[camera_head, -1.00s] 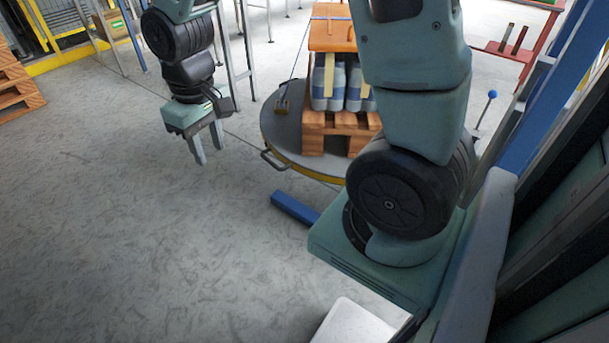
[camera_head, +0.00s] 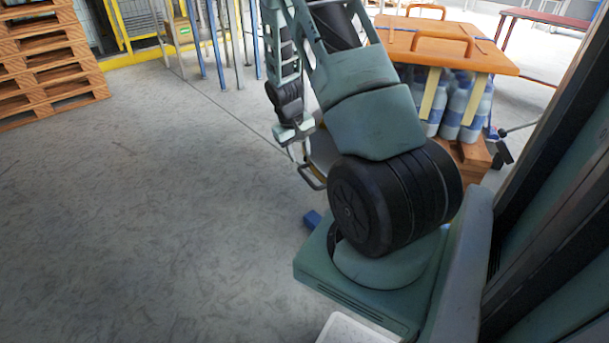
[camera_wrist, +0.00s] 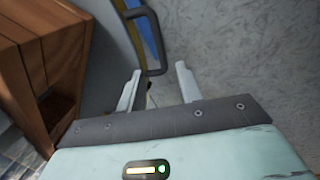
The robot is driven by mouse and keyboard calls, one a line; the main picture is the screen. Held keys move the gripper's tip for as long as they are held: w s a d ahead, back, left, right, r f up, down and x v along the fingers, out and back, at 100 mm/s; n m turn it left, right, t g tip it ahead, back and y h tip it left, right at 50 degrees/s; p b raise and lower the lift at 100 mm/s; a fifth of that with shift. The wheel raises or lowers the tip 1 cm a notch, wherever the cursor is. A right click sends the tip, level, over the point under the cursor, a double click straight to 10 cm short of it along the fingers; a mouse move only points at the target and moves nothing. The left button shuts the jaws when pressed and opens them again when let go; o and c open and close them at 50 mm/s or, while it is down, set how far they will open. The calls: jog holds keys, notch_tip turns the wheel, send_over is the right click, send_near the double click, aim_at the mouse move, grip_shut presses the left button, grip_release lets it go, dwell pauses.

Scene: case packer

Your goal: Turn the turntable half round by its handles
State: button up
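The turntable (camera_head: 323,150) is a grey disc largely hidden behind my arm in the head view. Its rim (camera_wrist: 104,62) runs down the left of the wrist view, with a yellow edge. A dark, bent bar handle (camera_head: 311,179) sticks out from the rim. In the wrist view the handle (camera_wrist: 155,30) lies just ahead of my gripper (camera_wrist: 158,70), with its near bend in line with the gap between the fingertips. The fingers are apart and hold nothing. I cannot tell whether the handle has entered the gap. Other handles are not visible.
A load of grey-blue bottles (camera_head: 458,105) under an orange board (camera_head: 450,45) stands on a wooden pallet (camera_head: 470,158) on the turntable. The pallet (camera_wrist: 50,50) is close left of my gripper. Stacked pallets (camera_head: 50,60) stand far left. The floor at left is clear.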

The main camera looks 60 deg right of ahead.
aim_at(306, 176)
jog(key=f, duration=0.3)
jog(key=d+f, duration=0.1)
jog(key=f, duration=0.2)
jog(key=s+f+b, duration=0.1)
jog(key=f, duration=0.2)
jog(key=shift+d+f, duration=0.25)
jog(key=shift+d, duration=0.05)
grip_shut()
